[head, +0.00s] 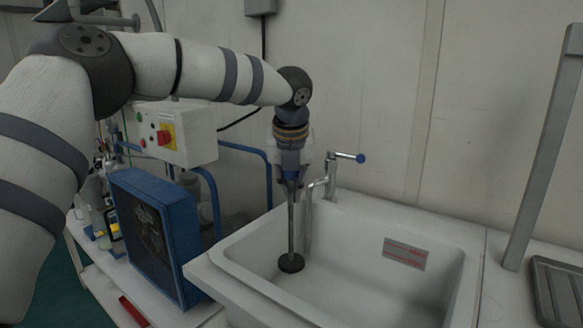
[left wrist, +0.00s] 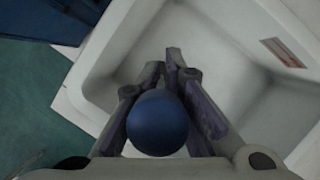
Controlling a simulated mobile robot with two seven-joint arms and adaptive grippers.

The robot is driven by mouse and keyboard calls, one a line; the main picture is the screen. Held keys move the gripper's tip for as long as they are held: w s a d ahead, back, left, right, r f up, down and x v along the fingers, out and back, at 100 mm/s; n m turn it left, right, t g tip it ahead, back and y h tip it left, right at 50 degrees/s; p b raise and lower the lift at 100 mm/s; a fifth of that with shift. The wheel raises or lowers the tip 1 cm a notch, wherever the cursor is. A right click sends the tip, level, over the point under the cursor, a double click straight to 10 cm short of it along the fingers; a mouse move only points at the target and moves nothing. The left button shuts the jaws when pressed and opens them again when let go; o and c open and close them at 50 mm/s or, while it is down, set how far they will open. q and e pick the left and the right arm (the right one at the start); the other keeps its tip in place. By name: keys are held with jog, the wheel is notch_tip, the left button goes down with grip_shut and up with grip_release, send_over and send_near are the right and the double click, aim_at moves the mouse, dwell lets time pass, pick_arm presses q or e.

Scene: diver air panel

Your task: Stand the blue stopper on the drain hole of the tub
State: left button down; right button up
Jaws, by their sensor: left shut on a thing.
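My left gripper (head: 290,184) points down over the white tub (head: 350,232) and is shut on the blue stopper. In the head view the stopper's grey rod (head: 291,225) hangs upright below the fingers, with a dark round disc (head: 291,263) at its lower end. The disc is low inside the tub near its left back part; I cannot tell whether it touches the floor. In the left wrist view the stopper's blue round knob (left wrist: 158,123) sits between the fingers and hides the rod and disc. The drain hole cannot be made out. My right gripper is out of view.
A metal tap (head: 330,175) with a blue-ended lever stands close behind the gripper at the tub's back rim. A blue boxed fan unit (head: 150,235) and a control box with a red button (head: 180,135) are left. A dark ridged tray (head: 558,285) lies right.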

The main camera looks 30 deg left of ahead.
aim_at(291, 204)
pick_arm(q)
notch_tip(291, 204, down, 11)
jog(key=shift+f+b, duration=0.1)
jog(key=shift+b, duration=0.6)
jog(key=shift+f, duration=0.9)
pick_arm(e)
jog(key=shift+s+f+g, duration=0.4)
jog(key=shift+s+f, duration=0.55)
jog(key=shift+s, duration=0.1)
pick_arm(q)
jog(key=shift+f, duration=0.7)
jog(key=c, duration=1)
grip_release()
jog(key=shift+r+p, duration=0.4)
jog(key=shift+r, duration=1.75)
jog(key=shift+r+p, duration=0.35)
jog(key=shift+r, duration=2)
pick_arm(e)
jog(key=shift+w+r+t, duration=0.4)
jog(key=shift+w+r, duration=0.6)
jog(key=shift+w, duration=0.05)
